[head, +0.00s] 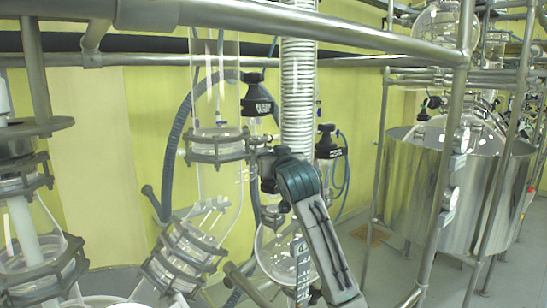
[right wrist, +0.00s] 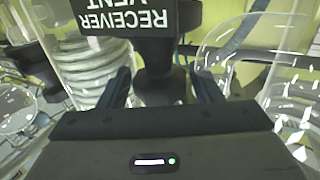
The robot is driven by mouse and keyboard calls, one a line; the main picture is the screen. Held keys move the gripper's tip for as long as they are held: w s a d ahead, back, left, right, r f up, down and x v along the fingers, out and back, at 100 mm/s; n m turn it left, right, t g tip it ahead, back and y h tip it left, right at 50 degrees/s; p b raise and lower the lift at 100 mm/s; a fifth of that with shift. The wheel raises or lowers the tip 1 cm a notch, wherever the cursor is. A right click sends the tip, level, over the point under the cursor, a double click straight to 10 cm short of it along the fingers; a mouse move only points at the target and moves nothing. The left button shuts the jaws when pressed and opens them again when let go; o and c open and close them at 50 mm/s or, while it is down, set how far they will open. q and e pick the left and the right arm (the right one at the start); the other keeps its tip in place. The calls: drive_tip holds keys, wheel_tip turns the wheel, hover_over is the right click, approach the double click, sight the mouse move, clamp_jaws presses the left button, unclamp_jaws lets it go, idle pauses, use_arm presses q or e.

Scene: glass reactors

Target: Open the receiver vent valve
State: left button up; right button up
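The receiver vent valve (right wrist: 163,52) is a black part with a white "RECEIVER VENT" label, upside down in the right wrist view. My right gripper (right wrist: 163,86) is open, with one dark finger on each side of the valve's black lower part. Small gaps seem to show between fingers and valve; I cannot tell whether either touches. In the head view, two black labelled parts, one left (head: 258,98) and one right (head: 327,142) of the coil, have labels too small to read. My right arm reaches up there; its fingertips cannot be made out. My left gripper is out of view.
Steel frame pipes (head: 270,17) cross above and a large steel vessel (head: 455,190) stands at right.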

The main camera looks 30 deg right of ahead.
drive_tip(key=c, duration=0.6)
drive_tip(key=shift+d+n+y, duration=0.1)
drive_tip(key=shift+n+y, duration=0.3)
drive_tip(key=n+t+y, duration=0.1)
drive_tip(key=n+y, duration=0.2)
drive_tip(key=y, duration=0.1)
drive_tip(key=shift+y, duration=0.3)
drive_tip(key=n+y, duration=0.1)
drive_tip(key=y, duration=0.1)
drive_tip(key=n+y, duration=0.2)
drive_tip(key=y, duration=0.1)
drive_tip(key=shift+g, duration=0.3)
drive_tip(key=shift+n+g+y, duration=0.4)
drive_tip(key=shift+n+y, duration=0.4)
drive_tip(key=shift+y, duration=0.4)
drive_tip(key=o, duration=0.7)
drive_tip(key=shift+o, duration=0.2)
